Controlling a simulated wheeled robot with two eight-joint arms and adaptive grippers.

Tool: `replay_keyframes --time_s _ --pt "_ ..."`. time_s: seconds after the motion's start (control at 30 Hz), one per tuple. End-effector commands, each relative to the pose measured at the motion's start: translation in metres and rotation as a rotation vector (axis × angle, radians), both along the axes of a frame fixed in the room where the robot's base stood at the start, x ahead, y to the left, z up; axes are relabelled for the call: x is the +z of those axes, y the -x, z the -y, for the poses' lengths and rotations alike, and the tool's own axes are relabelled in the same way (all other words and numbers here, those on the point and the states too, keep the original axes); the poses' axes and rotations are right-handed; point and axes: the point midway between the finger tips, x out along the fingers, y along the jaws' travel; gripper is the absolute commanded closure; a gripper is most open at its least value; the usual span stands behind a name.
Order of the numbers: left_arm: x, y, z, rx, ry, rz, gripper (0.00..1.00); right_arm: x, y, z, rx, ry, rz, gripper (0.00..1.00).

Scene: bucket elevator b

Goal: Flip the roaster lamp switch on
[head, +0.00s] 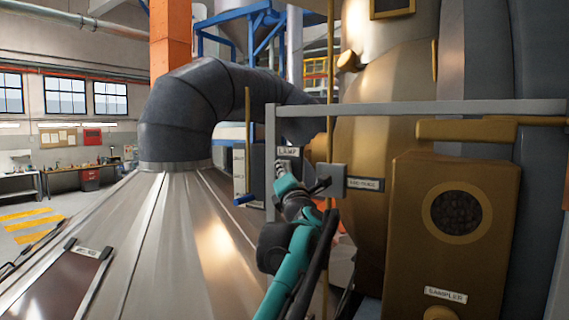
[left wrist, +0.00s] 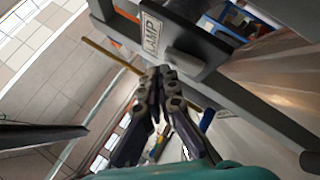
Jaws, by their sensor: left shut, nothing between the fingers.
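The grey lamp switch plate (head: 290,153) with its "LAMP" label is on a grey frame at the middle of the head view. In the left wrist view the LAMP plate (left wrist: 152,34) is at the top, with a grey rounded switch piece (left wrist: 184,62) beside the label. My left gripper (head: 282,168) is just below the label in the head view and partly hides the switch. In the left wrist view my left gripper (left wrist: 163,80) is shut and empty, its fingertips close to the switch piece. I cannot tell whether they touch, or which way the switch is set. My right gripper is out of view.
A brass sampler box (head: 455,225) stands at the right. A thin brass rod (head: 330,75) runs upright near the panel. A metal hood (head: 165,235) fills the lower left.

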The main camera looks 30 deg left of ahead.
Motion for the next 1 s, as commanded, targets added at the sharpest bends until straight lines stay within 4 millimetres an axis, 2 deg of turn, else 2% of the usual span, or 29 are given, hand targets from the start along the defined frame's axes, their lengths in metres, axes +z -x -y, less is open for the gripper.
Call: replay_keyframes --time_s 1.0 --pt "0.0011 -0.0082 0.0007 0.000 0.000 0.000 1.00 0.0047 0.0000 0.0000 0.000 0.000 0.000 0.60"
